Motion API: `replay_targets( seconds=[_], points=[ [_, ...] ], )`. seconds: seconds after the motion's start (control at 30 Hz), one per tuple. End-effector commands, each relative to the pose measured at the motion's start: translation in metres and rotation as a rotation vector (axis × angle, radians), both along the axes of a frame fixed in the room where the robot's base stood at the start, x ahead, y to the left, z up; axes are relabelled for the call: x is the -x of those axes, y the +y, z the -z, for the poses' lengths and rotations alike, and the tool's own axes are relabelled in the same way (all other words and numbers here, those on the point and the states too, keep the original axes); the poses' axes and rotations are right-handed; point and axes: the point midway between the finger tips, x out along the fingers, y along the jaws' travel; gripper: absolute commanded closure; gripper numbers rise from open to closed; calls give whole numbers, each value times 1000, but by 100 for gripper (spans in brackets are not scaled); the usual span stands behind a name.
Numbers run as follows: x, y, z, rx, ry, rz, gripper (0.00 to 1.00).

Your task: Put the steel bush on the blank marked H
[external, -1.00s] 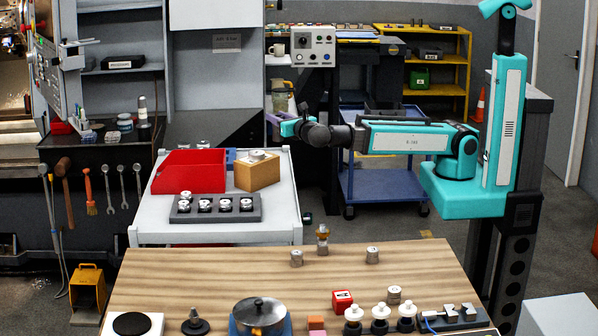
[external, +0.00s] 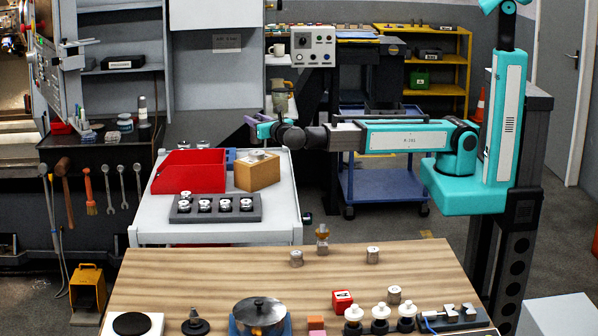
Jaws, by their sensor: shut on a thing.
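My gripper (external: 255,127), with its purple and teal parts, is at the end of the outstretched arm, above the trolley and a little above the wooden block. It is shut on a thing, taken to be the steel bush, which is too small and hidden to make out. Short steel cylinders that look like blanks stand on the wooden table: one at left (external: 297,258), one at right (external: 372,255) and one near the front (external: 394,295). Another cylinder (external: 322,246) carries a brass-coloured piece. I cannot read which one is marked H.
The trolley (external: 150,223) holds a red bin (external: 188,172), a dark tray (external: 180,217) of several round parts, and a wooden block (external: 257,175) with a metal piece on top. A pot (external: 259,312) and a red cube (external: 342,300) stand on the wooden table; its back left is clear.

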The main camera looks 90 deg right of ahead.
Motion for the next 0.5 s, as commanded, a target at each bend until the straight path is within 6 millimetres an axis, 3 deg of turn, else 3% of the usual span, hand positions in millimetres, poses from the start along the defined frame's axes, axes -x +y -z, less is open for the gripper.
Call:
replay_targets(
  seconds=[0.27,0.5],
  points=[
    [0,0,2,2,0,0,100],
    [0,0,20,3,1,0,100]
  ],
)
